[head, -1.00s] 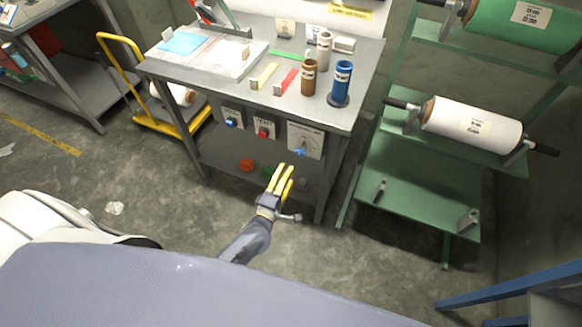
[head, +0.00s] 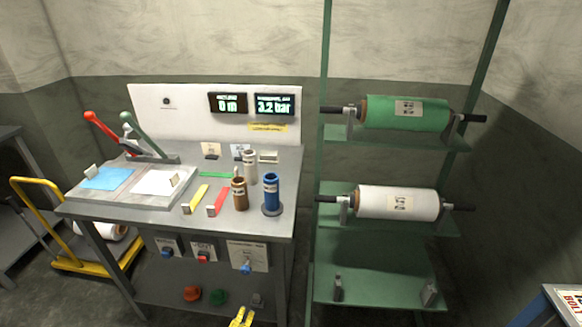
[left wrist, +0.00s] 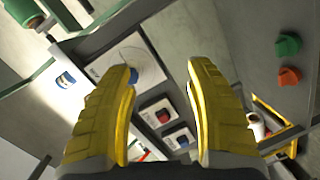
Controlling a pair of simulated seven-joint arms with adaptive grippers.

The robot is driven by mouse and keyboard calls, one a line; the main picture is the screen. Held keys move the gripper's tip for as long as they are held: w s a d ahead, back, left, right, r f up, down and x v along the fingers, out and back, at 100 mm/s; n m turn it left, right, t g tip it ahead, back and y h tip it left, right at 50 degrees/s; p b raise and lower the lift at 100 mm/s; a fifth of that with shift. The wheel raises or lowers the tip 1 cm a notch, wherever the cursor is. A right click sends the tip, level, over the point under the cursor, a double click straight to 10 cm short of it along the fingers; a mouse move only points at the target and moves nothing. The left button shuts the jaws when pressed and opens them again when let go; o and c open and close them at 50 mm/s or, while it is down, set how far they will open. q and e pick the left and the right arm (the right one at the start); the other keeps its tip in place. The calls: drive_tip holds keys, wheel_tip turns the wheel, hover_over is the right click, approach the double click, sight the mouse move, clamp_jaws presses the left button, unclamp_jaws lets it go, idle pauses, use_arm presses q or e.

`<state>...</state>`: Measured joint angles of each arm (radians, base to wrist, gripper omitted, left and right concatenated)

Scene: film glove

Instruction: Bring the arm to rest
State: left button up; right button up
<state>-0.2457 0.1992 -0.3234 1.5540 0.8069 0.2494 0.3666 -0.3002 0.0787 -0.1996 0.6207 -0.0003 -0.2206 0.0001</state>
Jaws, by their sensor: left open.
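My left gripper (head: 241,318) shows only as yellow fingertips at the bottom edge of the head view, in front of the grey workbench (head: 110,212). In the left wrist view the two yellow fingers (left wrist: 165,80) stand apart with nothing between them; the gripper is open and empty. Beyond the fingers is the bench's front with a blue knob (left wrist: 131,72) on a white plate and a red knob (left wrist: 163,116). The rest of the left arm is hidden below the head view. My right gripper is not in view.
On the bench stand a blue cylinder (head: 271,193), a brown cylinder (head: 239,194) and a red-and-green-handled tool (head: 130,137). A green rack (head: 375,270) with green and white rolls stands at the right. A yellow trolley (head: 72,262) is at the left.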

use_arm(q)
drive_tip(key=s+a+f+m+g, duration=0.1)
drive_tip(key=s+f+m+g, duration=0.2)
drive_tip(key=s+f, duration=0.45)
drive_tip(key=s+a+f+m+g, duration=0.2)
drive_tip(key=s+f+m, duration=0.2)
drive_tip(key=f, duration=0.7)
drive_tip(key=s+a+f+m+g, duration=0.1)
drive_tip(key=s+f+m+g, duration=0.2)
drive_tip(key=s+f, duration=0.45)
drive_tip(key=s+a+f+m+g+y, duration=0.1)
drive_tip(key=s+f, duration=0.3)
drive_tip(key=s, duration=0.4)
drive_tip(key=s+a+f+m+g+y, duration=0.1)
drive_tip(key=s+f+m+g, duration=0.1)
drive_tip(key=s+f, duration=0.3)
drive_tip(key=s+a+f+m+g, duration=0.2)
drive_tip(key=s+f+g, duration=0.1)
drive_tip(key=s, duration=0.9)
drive_tip(key=shift+s+f+g+y, duration=0.3)
drive_tip(key=shift+f+y, duration=0.1)
drive_tip(key=shift+f, duration=0.25)
